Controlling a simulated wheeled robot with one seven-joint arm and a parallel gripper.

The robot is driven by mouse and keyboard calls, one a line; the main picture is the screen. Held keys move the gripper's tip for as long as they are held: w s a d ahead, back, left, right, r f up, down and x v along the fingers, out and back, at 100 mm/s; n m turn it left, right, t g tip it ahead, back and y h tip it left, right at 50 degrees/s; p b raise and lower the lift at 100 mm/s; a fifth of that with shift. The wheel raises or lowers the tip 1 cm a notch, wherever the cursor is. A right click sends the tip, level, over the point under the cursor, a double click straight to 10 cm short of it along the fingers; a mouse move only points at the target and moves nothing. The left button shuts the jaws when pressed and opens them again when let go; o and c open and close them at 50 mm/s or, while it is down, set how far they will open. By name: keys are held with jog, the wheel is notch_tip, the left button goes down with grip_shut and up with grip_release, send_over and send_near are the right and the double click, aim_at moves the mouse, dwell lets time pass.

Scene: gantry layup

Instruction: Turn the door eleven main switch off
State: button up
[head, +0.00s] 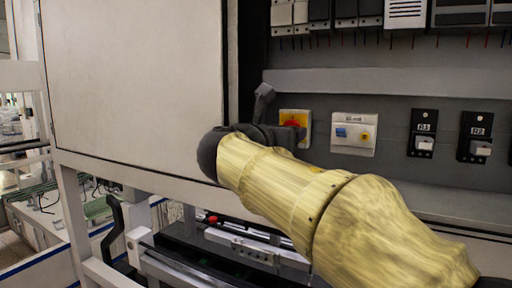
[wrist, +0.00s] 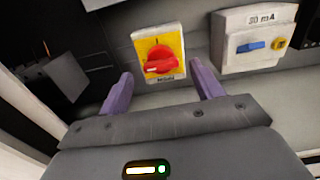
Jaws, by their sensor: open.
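The main switch (wrist: 160,60) is a red rotary knob on a yellow plate with a small label under it, seen in the wrist view. In the head view the yellow plate of the main switch (head: 296,117) shows just past the end of my arm, which hides part of it. My gripper (wrist: 163,85) is open, with its two purple fingers on either side of the switch in the wrist view. The fingers look empty; I cannot tell whether they touch the knob. The knob's pale mark points to the lower left in the wrist view. My gripper's fingers are hidden in the head view.
A white 30 mA breaker box (wrist: 253,38) with a blue lever and yellow button sits right of the switch. Black R3 (head: 423,134) and R2 (head: 475,137) units are farther right. An open white door panel (head: 140,75) stands left of the arm.

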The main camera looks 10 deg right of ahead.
jog(key=b+v, duration=0.5)
jog(key=v, duration=1)
jog(key=shift+s, duration=0.25)
jog(key=shift+w+a, duration=0.1)
